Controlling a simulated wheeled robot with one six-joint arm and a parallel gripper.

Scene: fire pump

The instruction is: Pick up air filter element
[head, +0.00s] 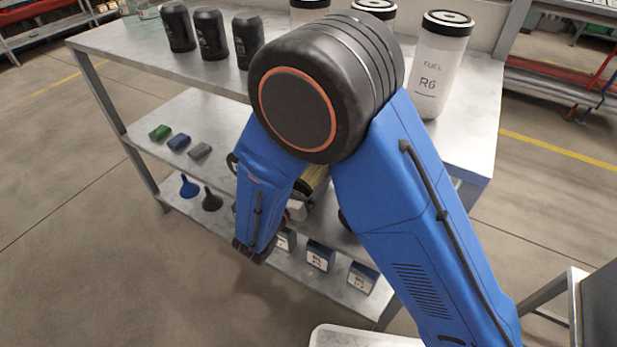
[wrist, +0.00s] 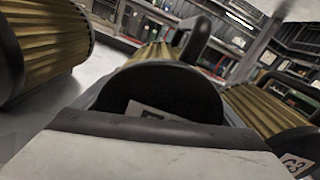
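Air filter elements with tan pleats and black end caps show in the wrist view. One lies large at the left (wrist: 45,50), one at the right (wrist: 265,105) with a label that seems to read G3, and one farther back (wrist: 152,50). A black rounded end with a partly covered pale label (wrist: 165,85) fills the centre, close ahead of my gripper. A pale block with a dark edge, seemingly my gripper (wrist: 150,148), covers the bottom. Its fingertips cannot be made out. In the head view my arm hides most of the filters; a yellowish pleated piece (head: 316,178) shows on the middle shelf.
The metal shelf unit has a top shelf (head: 130,40) with black bottles (head: 211,33) and white fuel canisters (head: 440,65). Green, blue and grey blocks (head: 179,142) lie on the middle shelf. Funnels (head: 211,200) and small boxes (head: 320,256) stand below. Floor at the left is clear.

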